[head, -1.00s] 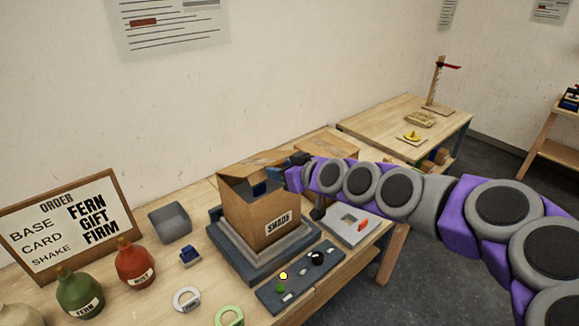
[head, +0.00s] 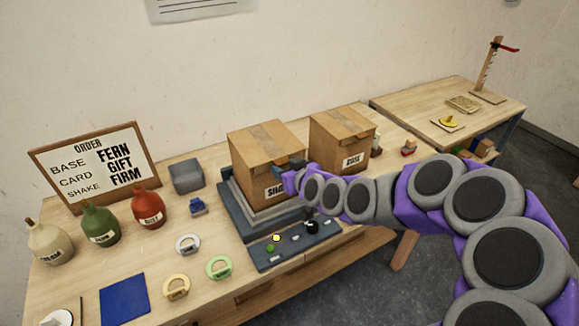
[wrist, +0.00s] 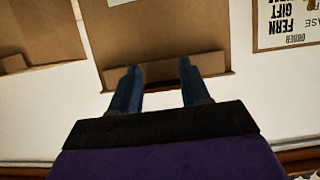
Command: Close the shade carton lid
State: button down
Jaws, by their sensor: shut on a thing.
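The shade carton (head: 255,175) is a brown cardboard box on a stepped grey stand (head: 236,205). Its lid (head: 262,140), with a paler tape strip, lies flat across the top, with no visible gap in the head view. My gripper (head: 290,172) is at the carton's right front, beside the partly covered label. In the wrist view the lid's cardboard tab (wrist: 160,70) sits between the two blue fingers of my gripper (wrist: 160,84), which are shut on it. The fingers hide part of the carton's front edge.
A dark panel (head: 295,243) with small knobs lies in front of the stand. Bottles (head: 100,222), rings and an order board (head: 95,165) are at left. A second table (head: 450,105) is at right.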

jog(key=shift+s+a+f, duration=0.1)
jog(key=shift+a+f, duration=0.05)
jog(key=shift+a, duration=0.05)
jog(key=c, duration=0.9)
grip_release()
jog(key=o, duration=0.3)
jog(key=shift+w+a+f, duration=0.1)
jog(key=shift+w, duration=0.15)
jog(key=shift+o, duration=0.4)
jog(key=shift+s, duration=0.1)
jog(key=b+v, duration=0.4)
jog(key=v, duration=1.3)
jog(key=shift+s, duration=0.15)
